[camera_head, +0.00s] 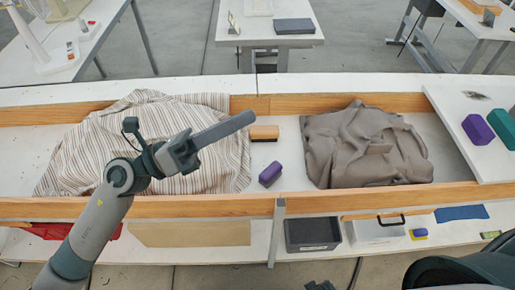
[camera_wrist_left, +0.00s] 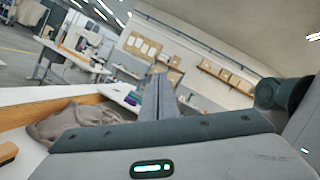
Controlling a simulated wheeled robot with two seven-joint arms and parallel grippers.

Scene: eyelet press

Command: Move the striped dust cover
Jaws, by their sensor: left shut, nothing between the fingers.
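The striped dust cover (camera_head: 85,150) lies rumpled in the left part of the wood-edged trough in the head view, draped over something hidden. My left arm comes in from the lower left and crosses in front of it. My left gripper (camera_head: 250,118) is shut and empty, its fingers pointing right above the cover's right edge; I cannot tell whether it touches the cloth. In the left wrist view the shut fingers (camera_wrist_left: 158,97) point away over the trough. My right gripper is not in view.
A plain grey-brown cover (camera_head: 350,150) lies in the right part of the trough. An orange-brown block (camera_head: 264,133) and a purple block (camera_head: 270,174) sit between the covers. Wooden rails (camera_head: 150,207) edge the trough. A grey bin (camera_head: 312,235) stands on the lower shelf.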

